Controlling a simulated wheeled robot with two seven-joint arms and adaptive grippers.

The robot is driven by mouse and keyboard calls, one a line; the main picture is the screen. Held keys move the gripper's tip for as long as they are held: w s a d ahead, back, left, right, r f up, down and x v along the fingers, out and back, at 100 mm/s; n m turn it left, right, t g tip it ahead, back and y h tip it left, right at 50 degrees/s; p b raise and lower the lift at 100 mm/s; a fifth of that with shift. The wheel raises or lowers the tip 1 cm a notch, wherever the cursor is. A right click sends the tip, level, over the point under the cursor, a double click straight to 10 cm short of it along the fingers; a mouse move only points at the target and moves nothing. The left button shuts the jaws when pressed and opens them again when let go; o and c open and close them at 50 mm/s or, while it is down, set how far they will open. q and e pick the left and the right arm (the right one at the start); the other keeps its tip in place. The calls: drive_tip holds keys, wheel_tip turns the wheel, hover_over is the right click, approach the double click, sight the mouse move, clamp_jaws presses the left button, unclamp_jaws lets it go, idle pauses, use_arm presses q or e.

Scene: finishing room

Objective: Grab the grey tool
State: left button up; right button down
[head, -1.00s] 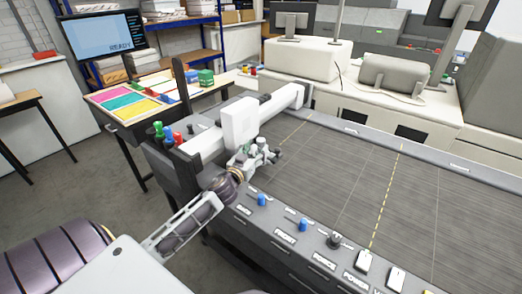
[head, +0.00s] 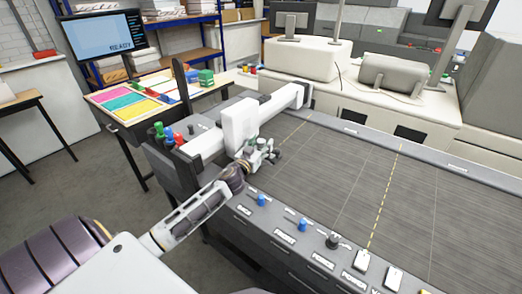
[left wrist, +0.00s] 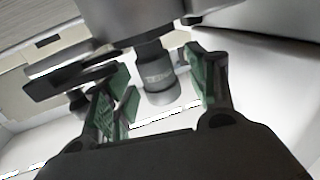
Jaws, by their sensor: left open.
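The grey tool (left wrist: 158,78) is a short grey cylinder with faint lettering in the left wrist view. It hangs from a grey holder (left wrist: 125,18) above it. My left gripper (left wrist: 163,82) is open, with one green-padded finger on each side of the tool. The tool appears between the fingers; I cannot tell whether either pad touches it. In the head view my left gripper (head: 259,155) is beside the white carriage of the cutting table, and the tool is too small and covered to make out clearly. My right gripper is not in view.
The white carriage (head: 240,124) and its beam stand close to my left gripper. The control panel (head: 285,236) with knobs and switches runs along the near edge. The dark cutting bed (head: 350,165) is clear. A table with coloured sheets (head: 125,100) stands at the left.

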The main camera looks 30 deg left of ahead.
use_arm(q)
drive_tip(key=shift+w, duration=0.15)
idle(0.4)
drive_tip(key=c, duration=1.1)
drive_tip(key=shift+r, duration=0.15)
drive_tip(key=shift+c, duration=0.2)
drive_tip(key=shift+r, duration=4.9)
drive_tip(key=shift+f, duration=0.1)
